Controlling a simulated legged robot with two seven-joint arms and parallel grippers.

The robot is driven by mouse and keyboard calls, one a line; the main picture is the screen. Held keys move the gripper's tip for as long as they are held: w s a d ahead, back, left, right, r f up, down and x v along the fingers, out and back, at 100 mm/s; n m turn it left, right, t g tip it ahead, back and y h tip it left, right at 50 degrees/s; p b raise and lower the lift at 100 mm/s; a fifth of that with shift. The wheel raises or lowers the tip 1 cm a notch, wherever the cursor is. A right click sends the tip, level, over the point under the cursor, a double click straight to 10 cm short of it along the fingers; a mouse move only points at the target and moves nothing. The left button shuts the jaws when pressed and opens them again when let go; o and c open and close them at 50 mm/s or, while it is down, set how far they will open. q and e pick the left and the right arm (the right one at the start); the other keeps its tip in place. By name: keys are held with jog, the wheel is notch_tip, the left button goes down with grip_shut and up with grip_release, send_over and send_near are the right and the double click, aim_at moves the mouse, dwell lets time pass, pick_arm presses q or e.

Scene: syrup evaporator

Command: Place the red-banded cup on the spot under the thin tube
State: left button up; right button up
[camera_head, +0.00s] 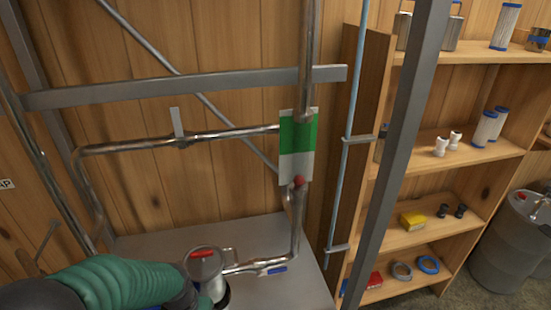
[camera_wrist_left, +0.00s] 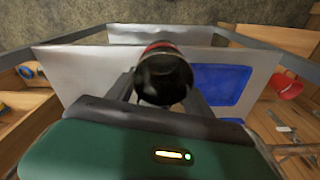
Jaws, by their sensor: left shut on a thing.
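In the left wrist view the red-banded cup (camera_wrist_left: 163,78) shows as a dark round shape with a red band along its far edge. My left gripper (camera_wrist_left: 160,92) is shut on it, one finger on each side. In the head view my green left arm (camera_head: 110,284) comes in from the lower left and ends beside a steel cylinder (camera_head: 205,272). The cup cannot be made out clearly there. A thin pale-blue tube (camera_head: 347,165) runs down the wooden post. I cannot tell which spot lies under it. My right gripper is not in view.
A grey metal surface (camera_head: 140,255) lies under the pipes. A slanted grey post (camera_head: 405,130) stands before the shelves (camera_head: 450,165). The wrist view shows a blue patch (camera_wrist_left: 220,82) on a pale surface.

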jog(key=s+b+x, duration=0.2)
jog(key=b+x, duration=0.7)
jog(key=b, duration=0.1)
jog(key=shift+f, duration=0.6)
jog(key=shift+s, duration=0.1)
